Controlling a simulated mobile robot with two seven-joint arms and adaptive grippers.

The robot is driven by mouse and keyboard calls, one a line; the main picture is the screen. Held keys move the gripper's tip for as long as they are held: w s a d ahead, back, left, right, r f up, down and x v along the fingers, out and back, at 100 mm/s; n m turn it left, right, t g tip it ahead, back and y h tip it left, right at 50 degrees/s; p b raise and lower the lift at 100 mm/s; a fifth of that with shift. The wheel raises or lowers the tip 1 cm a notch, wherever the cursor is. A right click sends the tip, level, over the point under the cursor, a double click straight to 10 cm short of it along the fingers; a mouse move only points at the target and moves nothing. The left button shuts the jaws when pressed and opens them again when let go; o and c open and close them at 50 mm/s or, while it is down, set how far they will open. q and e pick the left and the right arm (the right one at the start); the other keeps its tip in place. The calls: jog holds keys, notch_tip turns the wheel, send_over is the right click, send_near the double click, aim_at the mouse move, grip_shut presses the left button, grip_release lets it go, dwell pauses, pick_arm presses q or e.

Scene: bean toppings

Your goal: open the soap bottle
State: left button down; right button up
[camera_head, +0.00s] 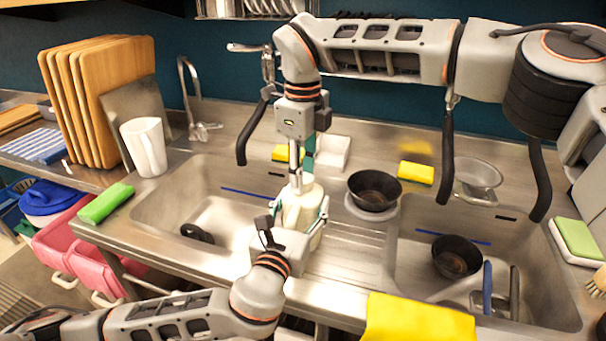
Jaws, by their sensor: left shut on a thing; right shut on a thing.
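A pale cream soap bottle (300,208) stands upright at the sink counter, between the two basins. My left gripper (298,219) comes in low from the front left and is shut around the bottle's body. My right gripper (296,165) reaches down from above and is shut at the top of the bottle, on what looks like its cap. The cap itself is mostly hidden by the fingers. A green part shows beside the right gripper's fingers.
A black bowl (374,190) stands just right of the bottle. Another dark bowl (456,257) lies in the right basin. Yellow sponges (416,173), a white pitcher (145,147) and a faucet (191,100) are around the sink. A yellow cloth (418,320) hangs at the front edge.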

jog(key=n, duration=0.5)
jog(key=shift+n, duration=0.3)
jog(key=n, duration=0.3)
jog(key=shift+n, duration=0.4)
jog(key=shift+r, duration=0.35)
jog(key=shift+r, duration=0.75)
jog(key=shift+r, duration=2.05)
pick_arm(q)
jog(key=c, duration=0.7)
grip_release()
